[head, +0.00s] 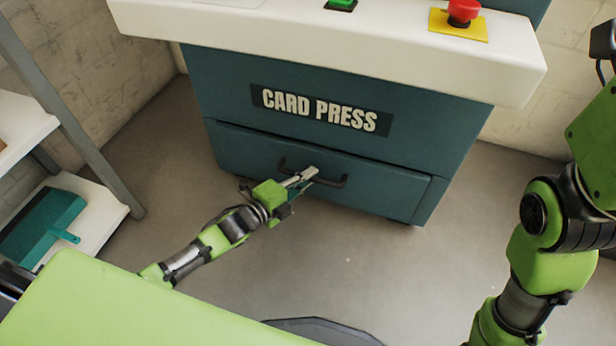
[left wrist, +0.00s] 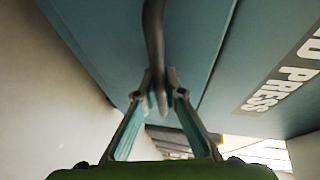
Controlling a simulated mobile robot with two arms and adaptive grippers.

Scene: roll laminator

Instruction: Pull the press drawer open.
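The card press (head: 225,92) is a dark teal cabinet with a white top and a "CARD PRESS" label. Its drawer (head: 240,149) is the lower front panel and looks flush with the cabinet. A dark bar handle (head: 337,184) runs across the drawer front. My left gripper (head: 308,174) is at the middle of the handle. In the left wrist view, the handle (left wrist: 153,40) runs between the two fingertips of the left gripper (left wrist: 158,88), which are drawn in close around it. Only my right arm shows at the right; its gripper cannot be made out.
A red button (head: 464,11) on a yellow plate and a green button (head: 342,4) sit on the white top. A shelf rack (head: 90,150) with a teal dustpan-like item (head: 42,222) stands at the left. The floor before the drawer is mostly clear.

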